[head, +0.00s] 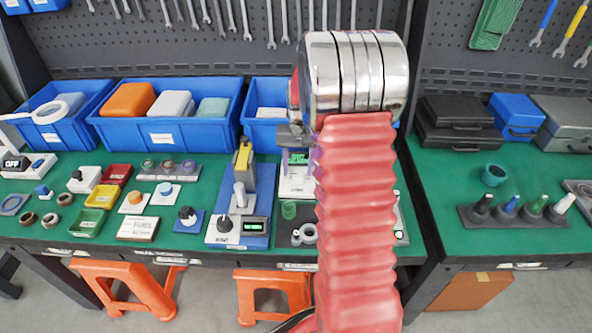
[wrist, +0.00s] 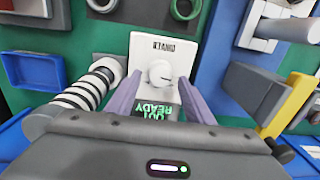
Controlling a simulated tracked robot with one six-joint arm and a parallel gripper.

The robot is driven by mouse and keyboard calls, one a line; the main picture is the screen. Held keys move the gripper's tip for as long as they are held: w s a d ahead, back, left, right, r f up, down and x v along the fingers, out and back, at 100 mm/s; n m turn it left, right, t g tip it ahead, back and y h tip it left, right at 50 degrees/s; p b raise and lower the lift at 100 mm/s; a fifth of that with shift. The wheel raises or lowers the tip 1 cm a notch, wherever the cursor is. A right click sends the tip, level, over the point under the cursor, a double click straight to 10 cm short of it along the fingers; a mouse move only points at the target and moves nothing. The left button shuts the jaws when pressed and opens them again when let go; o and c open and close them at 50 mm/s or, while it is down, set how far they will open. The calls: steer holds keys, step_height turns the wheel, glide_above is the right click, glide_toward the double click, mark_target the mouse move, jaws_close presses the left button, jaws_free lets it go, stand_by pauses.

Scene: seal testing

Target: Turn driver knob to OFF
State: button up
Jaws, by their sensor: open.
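In the wrist view my gripper (wrist: 160,80) is open, with its two purple-grey fingers on either side of a round white knob (wrist: 161,74). I cannot tell whether they touch it. The knob sits on a white box (wrist: 143,45) with a small dark label that I cannot read clearly and a green-lettered display (wrist: 160,112) showing READY. I cannot tell for certain which knob is the driver's.
A blue-based press (head: 240,190) with a yellow top stands left of my arm. A box with an OFF display (head: 15,163) is at the far left. Blue bins (head: 165,132) line the back. In the wrist view a black-and-white ribbed cylinder (wrist: 85,92) lies close left of the fingers.

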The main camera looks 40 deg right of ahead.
steer(key=shift+f, duration=0.45)
